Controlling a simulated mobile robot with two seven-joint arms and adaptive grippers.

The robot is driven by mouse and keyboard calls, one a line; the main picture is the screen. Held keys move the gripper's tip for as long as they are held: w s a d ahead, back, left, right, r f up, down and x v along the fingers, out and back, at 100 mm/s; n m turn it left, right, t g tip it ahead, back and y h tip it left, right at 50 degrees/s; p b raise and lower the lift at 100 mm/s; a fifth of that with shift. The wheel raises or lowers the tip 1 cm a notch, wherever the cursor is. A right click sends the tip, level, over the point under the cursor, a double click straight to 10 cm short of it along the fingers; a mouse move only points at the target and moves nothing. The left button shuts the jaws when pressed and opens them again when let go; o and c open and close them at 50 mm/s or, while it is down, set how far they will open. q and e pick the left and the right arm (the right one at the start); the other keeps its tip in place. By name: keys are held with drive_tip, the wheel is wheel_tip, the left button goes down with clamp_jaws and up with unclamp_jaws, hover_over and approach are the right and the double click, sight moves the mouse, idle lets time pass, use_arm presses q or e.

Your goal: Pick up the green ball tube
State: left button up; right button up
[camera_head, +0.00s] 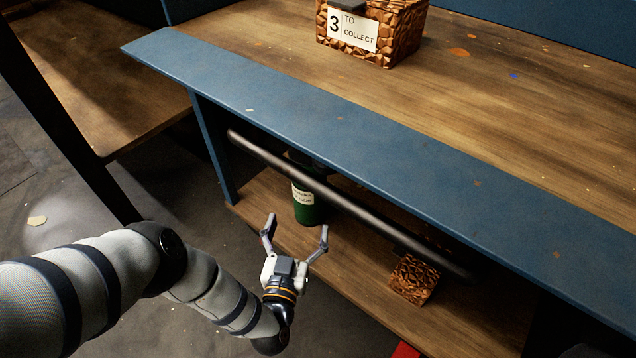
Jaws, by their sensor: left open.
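The green ball tube (308,211) stands upright on the lower wooden shelf (461,321), under the blue-edged tabletop. It carries a pale label, and a dark bar crosses in front of its upper part. My left gripper (297,228) is open and empty, its two fingers spread and pointing towards the tube. In the picture the tube's lower end shows just above and between the fingertips. I cannot tell the exact gap between them. My right gripper is not in view.
A dark round bar (396,231) runs along the shelf's front. The blue table edge (330,120) overhangs it. A brown textured box (413,279) is on the shelf to the right. A woven box with a "3 to collect" sign (395,38) stands on the tabletop.

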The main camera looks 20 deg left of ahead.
sight(309, 210)
use_arm(q)
drive_tip(key=w+a+b, duration=0.1)
drive_tip(key=w+b, duration=0.4)
drive_tip(key=w, duration=0.7)
drive_tip(key=shift+w+a, duration=0.15)
drive_tip(key=shift+a, duration=0.2)
drive_tip(key=c, duration=1.6)
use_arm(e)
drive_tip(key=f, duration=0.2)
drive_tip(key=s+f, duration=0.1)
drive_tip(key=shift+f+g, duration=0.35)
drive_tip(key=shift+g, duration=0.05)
